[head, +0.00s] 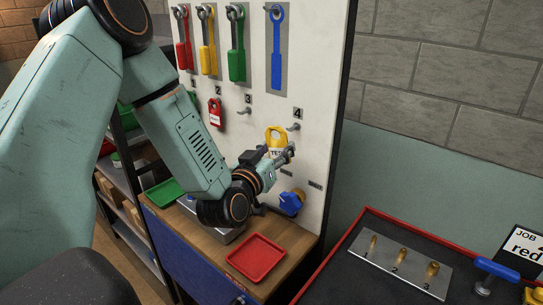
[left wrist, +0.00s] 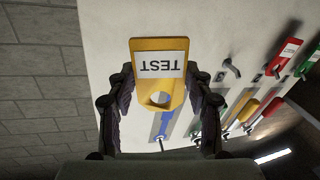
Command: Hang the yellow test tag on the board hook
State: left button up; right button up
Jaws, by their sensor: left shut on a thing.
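The yellow test tag (head: 275,136) is in front of the white board (head: 312,85), below and left of the hook under number 4 (head: 294,127). My left gripper (head: 283,158) is shut on the tag by its sides. In the left wrist view, the yellow tag (left wrist: 158,88) sits between both fingers of the gripper (left wrist: 160,98), with its TEST label upside down and its hole showing. The tag looks apart from the hook. Another hook under number 3 (head: 244,111) is empty. My right gripper is not in view.
A red tag (head: 215,113) hangs left on the board. Red, yellow, green and blue tools hang above. A blue knob (head: 291,203) sticks out below the gripper. A red tray (head: 256,257) lies on the wooden bench; a dark red-rimmed table (head: 380,222) stands at right.

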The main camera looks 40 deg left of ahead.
pick_arm(q)
jog(key=shift+w+f, duration=0.15)
jog(key=shift+w, duration=0.55)
jog(key=shift+w+d+b, duration=0.3)
jog(key=shift+w+b, duration=0.2)
jog(key=shift+b, duration=0.1)
jog(key=shift+w+a, duration=0.1)
jog(key=shift+w, duration=0.25)
jog(key=shift+w+d+f+b, duration=0.1)
jog(key=shift+w+f+b, duration=0.1)
jog(key=shift+w+b, duration=0.4)
jog(key=shift+w+d+f+b, duration=0.1)
jog(key=shift+w+f+b, duration=0.05)
jog(key=shift+w+b, duration=0.35)
jog(key=shift+w+a+f, duration=0.1)
jog(key=shift+w+f, duration=0.05)
jog(key=shift+w, duration=0.05)
jog(key=shift+w+f, duration=0.1)
jog(key=shift+w, duration=0.05)
